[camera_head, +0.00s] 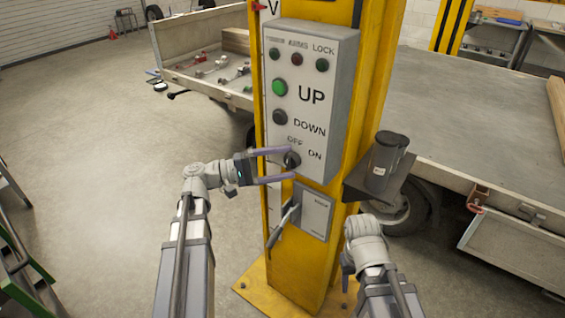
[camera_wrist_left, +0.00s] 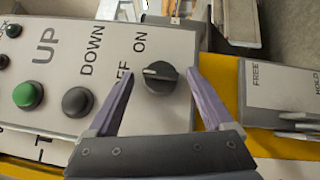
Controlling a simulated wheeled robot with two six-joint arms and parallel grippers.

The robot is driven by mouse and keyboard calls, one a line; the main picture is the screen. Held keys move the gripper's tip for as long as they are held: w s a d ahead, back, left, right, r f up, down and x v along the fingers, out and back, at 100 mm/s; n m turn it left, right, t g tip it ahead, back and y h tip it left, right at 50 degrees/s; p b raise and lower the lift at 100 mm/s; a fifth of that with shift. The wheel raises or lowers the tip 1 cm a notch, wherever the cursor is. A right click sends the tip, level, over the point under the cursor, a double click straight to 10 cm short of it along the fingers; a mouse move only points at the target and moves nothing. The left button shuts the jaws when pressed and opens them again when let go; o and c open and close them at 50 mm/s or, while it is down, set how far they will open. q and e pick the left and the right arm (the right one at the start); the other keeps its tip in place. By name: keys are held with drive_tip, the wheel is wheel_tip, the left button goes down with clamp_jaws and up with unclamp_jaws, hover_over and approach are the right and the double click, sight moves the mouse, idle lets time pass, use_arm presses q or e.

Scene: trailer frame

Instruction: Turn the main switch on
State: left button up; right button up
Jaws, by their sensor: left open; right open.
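The main switch (camera_head: 292,160) is a dark rotary knob between the OFF and ON labels, low on the grey control box (camera_head: 312,130). In the left wrist view the knob (camera_wrist_left: 160,77) shows a pale pointer line that lies toward the OFF side. My left gripper (camera_head: 288,164) is open, with its two purple fingers on either side of the knob; in the left wrist view its fingertips (camera_wrist_left: 162,75) flank it with gaps. Whether a finger touches it I cannot tell. My right arm (camera_head: 365,245) is low at the right; its fingers are not clearly visible.
The box is fixed to a yellow post (camera_head: 365,110). Green UP (camera_head: 279,88) and dark DOWN (camera_head: 280,117) buttons sit above the switch. Below is a plate with a lever (camera_head: 284,222). A dark container (camera_head: 386,160) stands on a bracket at the right. A trailer (camera_head: 470,120) is behind.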

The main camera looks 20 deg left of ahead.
use_arm(q)
drive_tip(key=shift+r, duration=0.1)
drive_tip(key=c, duration=1.3)
